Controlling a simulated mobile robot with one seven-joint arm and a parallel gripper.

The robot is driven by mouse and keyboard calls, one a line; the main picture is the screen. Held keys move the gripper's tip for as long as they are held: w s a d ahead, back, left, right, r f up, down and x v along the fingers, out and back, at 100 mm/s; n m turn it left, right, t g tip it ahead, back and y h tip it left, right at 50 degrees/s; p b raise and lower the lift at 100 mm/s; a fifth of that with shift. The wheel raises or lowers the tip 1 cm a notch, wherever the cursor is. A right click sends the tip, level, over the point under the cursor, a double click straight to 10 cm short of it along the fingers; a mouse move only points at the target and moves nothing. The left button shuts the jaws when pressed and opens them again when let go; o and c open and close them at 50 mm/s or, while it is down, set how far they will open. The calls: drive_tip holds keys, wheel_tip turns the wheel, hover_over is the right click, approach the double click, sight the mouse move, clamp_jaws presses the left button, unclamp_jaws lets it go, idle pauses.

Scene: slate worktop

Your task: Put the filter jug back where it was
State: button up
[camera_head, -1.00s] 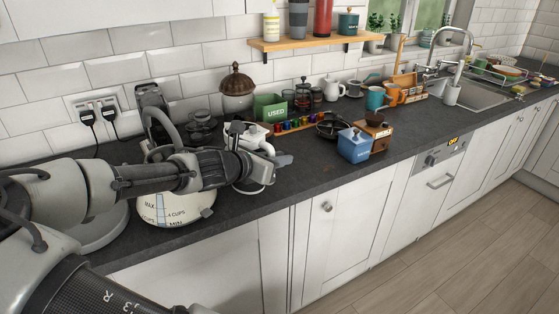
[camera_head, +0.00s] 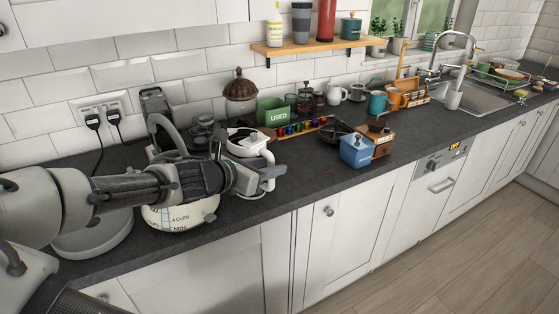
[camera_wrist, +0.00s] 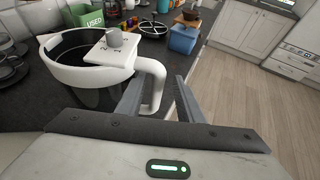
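The filter jug (camera_head: 250,141), with a white lid and a white handle, stands on the slate worktop in front of the green box. In the wrist view its white rim, lid and dark inside (camera_wrist: 88,50) are at the upper left. The jug's handle (camera_wrist: 154,82) shows between the fingers of my gripper (camera_wrist: 158,97), which are spread apart. I cannot tell whether either finger touches the handle. In the head view my gripper (camera_head: 258,179) is at the jug's near side and hides much of its body.
A kettle with cup markings (camera_head: 180,215) stands under my arm. The worktop (camera_head: 300,178) right of the jug is clear.

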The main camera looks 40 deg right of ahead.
drive_tip(key=w+p+v, duration=0.1)
drive_tip(key=v, duration=0.4)
drive_tip(key=s+a+f+m+g+y, duration=0.2)
drive_tip(key=s+a+f+m+y, duration=0.6)
drive_tip(key=a+f+m, duration=0.15)
drive_tip(key=s+a+r+m+t+y, duration=0.2)
drive_tip(key=a+r+m, duration=0.3)
drive_tip(key=r, duration=0.4)
drive_tip(key=s+a+r+m+t+y, duration=0.3)
drive_tip(key=s+a+r+m, duration=0.1)
drive_tip(key=a+r, duration=0.4)
drive_tip(key=shift+r+m, duration=0.5)
drive_tip(key=shift+m, duration=0.15)
